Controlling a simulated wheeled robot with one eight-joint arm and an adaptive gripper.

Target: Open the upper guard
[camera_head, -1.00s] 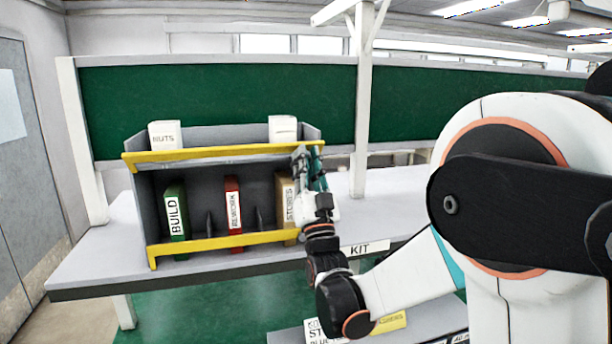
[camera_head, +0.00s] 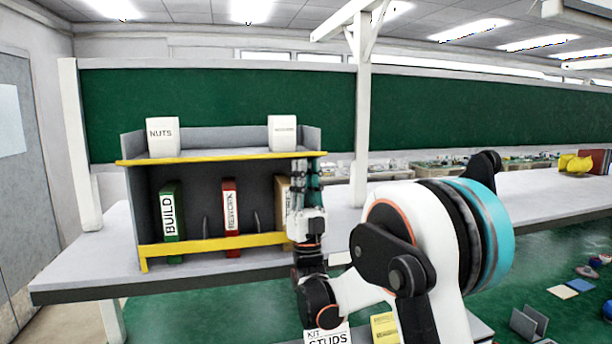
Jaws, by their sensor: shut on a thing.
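The shelf unit (camera_head: 145,215) stands on the bench. Its upper guard (camera_head: 220,158) is a yellow bar along the front edge of the upper shelf, sitting low with the boxes above it largely uncovered. My gripper (camera_head: 307,166) points upward at the right end of this bar and is shut on it. The fingertips are small, and the exact contact is hard to see. The lower guard (camera_head: 215,245) is a yellow bar raised in front of the lower shelf.
A NUTS box (camera_head: 163,137) and another white box (camera_head: 282,134) stand on the upper shelf. Below are a green BUILD binder (camera_head: 173,215), a red binder (camera_head: 231,215) and a tan one (camera_head: 282,200), partly hidden by my gripper. The bench (camera_head: 85,275) is clear at left.

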